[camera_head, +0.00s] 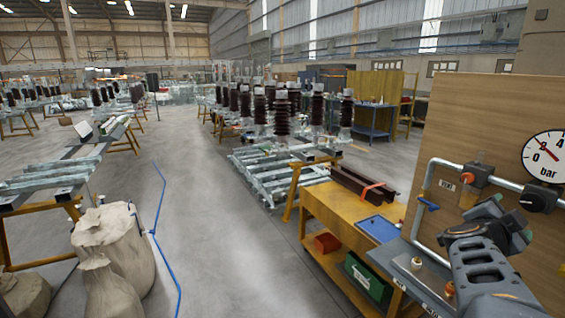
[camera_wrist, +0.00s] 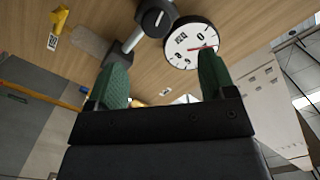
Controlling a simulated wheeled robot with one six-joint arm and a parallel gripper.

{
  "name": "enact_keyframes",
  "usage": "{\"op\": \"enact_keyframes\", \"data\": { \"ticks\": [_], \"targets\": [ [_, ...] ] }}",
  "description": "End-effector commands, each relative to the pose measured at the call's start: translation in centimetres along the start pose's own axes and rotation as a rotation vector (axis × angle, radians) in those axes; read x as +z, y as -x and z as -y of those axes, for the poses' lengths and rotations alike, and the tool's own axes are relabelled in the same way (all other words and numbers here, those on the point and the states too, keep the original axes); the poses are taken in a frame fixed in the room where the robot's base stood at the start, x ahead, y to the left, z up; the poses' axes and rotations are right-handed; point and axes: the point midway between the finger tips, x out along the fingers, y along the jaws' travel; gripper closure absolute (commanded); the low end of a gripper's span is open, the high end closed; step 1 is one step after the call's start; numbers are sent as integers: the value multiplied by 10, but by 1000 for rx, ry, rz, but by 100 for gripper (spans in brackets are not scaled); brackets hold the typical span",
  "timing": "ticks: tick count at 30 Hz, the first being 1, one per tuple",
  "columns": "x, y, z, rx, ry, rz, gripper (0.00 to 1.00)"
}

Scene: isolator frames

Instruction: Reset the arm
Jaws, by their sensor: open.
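My gripper (camera_wrist: 163,80) shows in the wrist view with its two green fingers wide apart and nothing between them. Beyond the fingertips is a wooden panel (camera_wrist: 205,12) with a round white pressure gauge (camera_wrist: 190,43) and a dark round knob (camera_wrist: 155,20). In the head view my grey arm (camera_head: 487,262) is bent at the lower right, in front of the panel (camera_head: 480,120). I cannot make out the gripper's fingers there. The gauge (camera_head: 544,157) is at the right edge.
A grey pipe (camera_head: 428,185) with a blue handle (camera_head: 428,203) and an orange-and-black valve (camera_head: 478,174) runs along the panel. A wooden bench (camera_head: 335,215) stands left of it. Sacks (camera_head: 115,245) stand at the lower left. The grey floor (camera_head: 215,230) between is clear.

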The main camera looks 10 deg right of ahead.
Motion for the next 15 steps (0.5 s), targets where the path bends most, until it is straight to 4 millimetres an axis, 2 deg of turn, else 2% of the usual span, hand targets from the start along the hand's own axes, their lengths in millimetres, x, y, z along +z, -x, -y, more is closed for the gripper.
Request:
{"op": "enact_keyframes", "data": {
  "ticks": [2,5,6,8,9,11,12,15],
  "targets": [
    [22,2,6,-52,25,110,23],
    [70,18,12,-137,108,342,23],
    [96,34,16,-181,160,463,23],
    [134,66,20,-245,254,650,23],
    [156,90,20,-279,321,769,23],
    [185,128,15,-323,433,934,23],
    [200,154,9,-346,516,1036,23],
    [226,216,-15,-388,749,1256,23]
  ]
}}
